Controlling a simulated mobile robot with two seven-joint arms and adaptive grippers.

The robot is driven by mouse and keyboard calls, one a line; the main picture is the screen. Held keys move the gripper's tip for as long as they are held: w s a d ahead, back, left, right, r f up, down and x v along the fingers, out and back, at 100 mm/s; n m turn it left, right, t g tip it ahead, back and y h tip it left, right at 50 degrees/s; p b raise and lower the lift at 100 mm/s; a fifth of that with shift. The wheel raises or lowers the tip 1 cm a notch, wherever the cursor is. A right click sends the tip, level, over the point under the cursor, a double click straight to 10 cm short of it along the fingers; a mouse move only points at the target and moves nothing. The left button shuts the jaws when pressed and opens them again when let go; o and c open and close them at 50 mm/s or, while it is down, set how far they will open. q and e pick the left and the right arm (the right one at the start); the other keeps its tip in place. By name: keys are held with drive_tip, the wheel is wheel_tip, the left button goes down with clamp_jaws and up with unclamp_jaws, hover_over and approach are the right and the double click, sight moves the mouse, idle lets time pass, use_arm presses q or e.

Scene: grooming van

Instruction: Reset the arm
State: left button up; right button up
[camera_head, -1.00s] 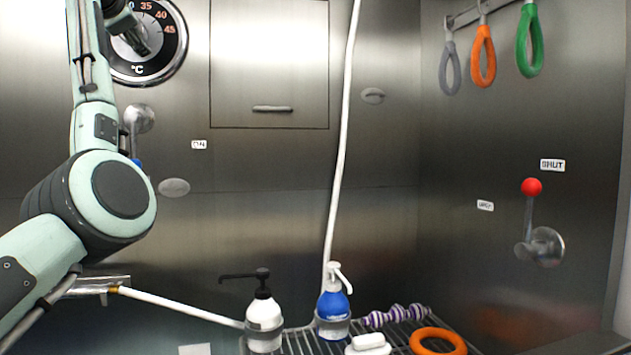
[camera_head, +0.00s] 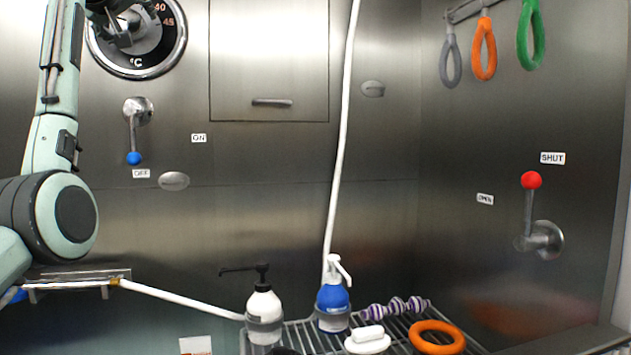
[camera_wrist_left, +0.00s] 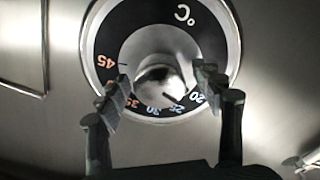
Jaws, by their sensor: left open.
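My left arm rises along the left edge in the head view. Its gripper (camera_head: 128,22) is at the top left, in front of the round temperature dial (camera_head: 160,62). In the left wrist view, the two fingers of this gripper (camera_wrist_left: 160,84) are spread apart with nothing held between them. The dial's black ring (camera_wrist_left: 107,48) and silver centre knob (camera_wrist_left: 158,84) lie beyond the fingertips. I cannot tell whether a finger touches the dial. My right gripper is in neither view.
A blue-tipped lever (camera_head: 133,140) hangs down toward OFF. A red-tipped lever (camera_head: 530,200) points up near SHUT. A rack (camera_head: 300,338) holds a white pump bottle (camera_head: 264,310), a blue one (camera_head: 333,300), soap (camera_head: 368,340) and an orange ring (camera_head: 436,337). Loops (camera_head: 484,52) hang upper right.

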use_arm(q)
drive_tip(key=m, duration=0.6)
drive_tip(key=shift+m, duration=0.3)
drive_tip(key=shift+s+a, duration=0.1)
